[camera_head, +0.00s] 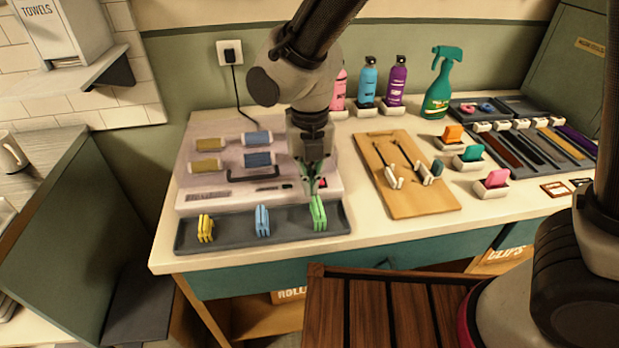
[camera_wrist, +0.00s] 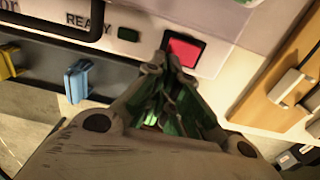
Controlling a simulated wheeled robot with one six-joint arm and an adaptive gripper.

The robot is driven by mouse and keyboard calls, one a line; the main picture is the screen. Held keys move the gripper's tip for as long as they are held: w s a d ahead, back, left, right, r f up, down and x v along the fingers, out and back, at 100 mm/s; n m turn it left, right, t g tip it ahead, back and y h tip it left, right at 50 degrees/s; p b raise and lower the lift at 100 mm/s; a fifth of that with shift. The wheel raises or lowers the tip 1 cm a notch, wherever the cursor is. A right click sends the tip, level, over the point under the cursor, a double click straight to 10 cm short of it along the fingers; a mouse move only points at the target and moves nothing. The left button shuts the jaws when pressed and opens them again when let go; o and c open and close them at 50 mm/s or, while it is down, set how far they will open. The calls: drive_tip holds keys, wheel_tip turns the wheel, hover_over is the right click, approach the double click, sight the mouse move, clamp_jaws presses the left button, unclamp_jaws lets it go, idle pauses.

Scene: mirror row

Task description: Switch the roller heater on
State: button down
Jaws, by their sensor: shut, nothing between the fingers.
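The roller heater (camera_head: 240,180) is a pale box at the left of the counter, with yellow and blue rollers on top and a dark handle. Its red switch (camera_wrist: 185,52) is on the front right of the panel; in the head view it shows as a small red patch (camera_head: 323,183) beside my fingers. A dark green lamp (camera_wrist: 128,34) by the word READY looks unlit. My gripper (camera_head: 311,186) is shut and empty, pointing down at the front right of the heater. In the wrist view its fingertips (camera_wrist: 166,62) overlap the switch's lower left edge; I cannot tell whether they touch it.
A dark tray (camera_head: 283,231) with yellow, blue and green clips lies along the heater's front, just below my gripper. A wooden board (camera_head: 405,203) with two tongs is to the right. Bottles (camera_head: 368,82) stand behind. A cord runs to a wall socket (camera_head: 230,53).

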drive_tip(key=shift+a+f+h, duration=0.15)
drive_tip(key=shift+f+h, duration=0.15)
drive_tip(key=shift+h, duration=0.1)
drive_tip(key=shift+w+d+r, duration=0.15)
drive_tip(key=shift+d+r, duration=0.2)
drive_tip(key=shift+d, duration=0.4)
wheel_tip(320, 180, up, 12)
drive_tip(key=shift+a, duration=0.35)
idle(0.3)
